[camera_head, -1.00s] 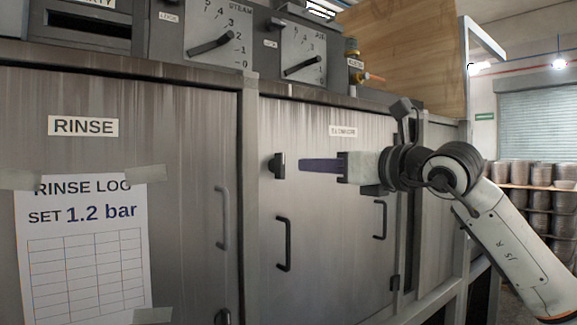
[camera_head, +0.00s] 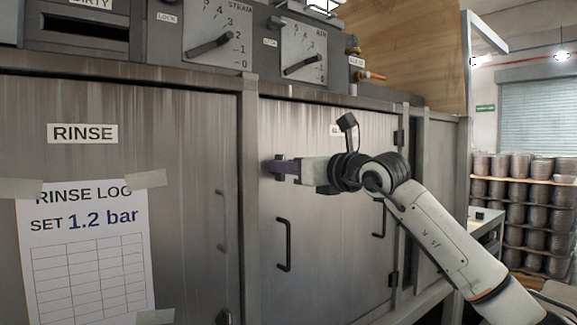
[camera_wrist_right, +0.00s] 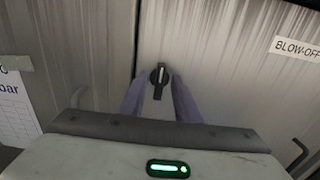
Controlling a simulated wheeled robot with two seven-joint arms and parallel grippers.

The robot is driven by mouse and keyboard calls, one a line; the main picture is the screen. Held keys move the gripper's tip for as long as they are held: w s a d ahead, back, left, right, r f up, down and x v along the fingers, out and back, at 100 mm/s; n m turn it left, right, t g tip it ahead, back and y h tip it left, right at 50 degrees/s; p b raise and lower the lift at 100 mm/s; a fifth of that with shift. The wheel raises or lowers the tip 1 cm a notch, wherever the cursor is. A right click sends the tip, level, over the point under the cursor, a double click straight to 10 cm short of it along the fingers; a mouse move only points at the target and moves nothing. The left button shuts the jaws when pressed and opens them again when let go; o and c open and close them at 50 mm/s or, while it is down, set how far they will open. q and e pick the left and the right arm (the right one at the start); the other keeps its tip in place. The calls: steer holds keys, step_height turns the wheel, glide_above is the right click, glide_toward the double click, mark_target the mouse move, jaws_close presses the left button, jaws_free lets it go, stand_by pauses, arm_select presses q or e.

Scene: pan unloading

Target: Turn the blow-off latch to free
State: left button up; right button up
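The blow-off latch (camera_head: 279,159) is a small black knob on the steel door under the partly hidden label. In the right wrist view the latch (camera_wrist_right: 159,76) shows a round base and an upright handle with a pale line. In the right wrist view the fingers of my right gripper (camera_wrist_right: 160,84) are apart, one on each side of the latch, with gaps visible. The finger tips hide part of the latch in the head view. My left gripper is not in view.
The blow-off label (camera_wrist_right: 298,50) sits right of the latch. Door handles (camera_head: 284,245) stick out below it. A rinse door with a paper log (camera_head: 85,250) is on the left. Shelves of stacked pans (camera_head: 525,205) stand far right.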

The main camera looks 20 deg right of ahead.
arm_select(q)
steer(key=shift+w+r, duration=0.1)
arm_select(e)
jaws_close()
arm_select(q)
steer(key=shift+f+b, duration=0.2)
steer(key=shift+b, duration=0.15)
arm_select(e)
steer(key=shift+f+m, duration=0.1)
steer(key=shift+m, duration=0.2)
arm_select(q)
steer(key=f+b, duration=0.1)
steer(key=b, duration=0.1)
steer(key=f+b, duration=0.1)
steer(key=b, duration=0.1)
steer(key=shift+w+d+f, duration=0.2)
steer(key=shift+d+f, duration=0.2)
arm_select(e)
steer(key=m, duration=1.7)
steer(key=shift+w+d+f, duration=0.1)
steer(key=shift+d+f, duration=0.1)
steer(key=shift+d, duration=0.1)
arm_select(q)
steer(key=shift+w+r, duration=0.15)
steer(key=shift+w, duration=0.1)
arm_select(e)
steer(key=shift+m, duration=0.3)
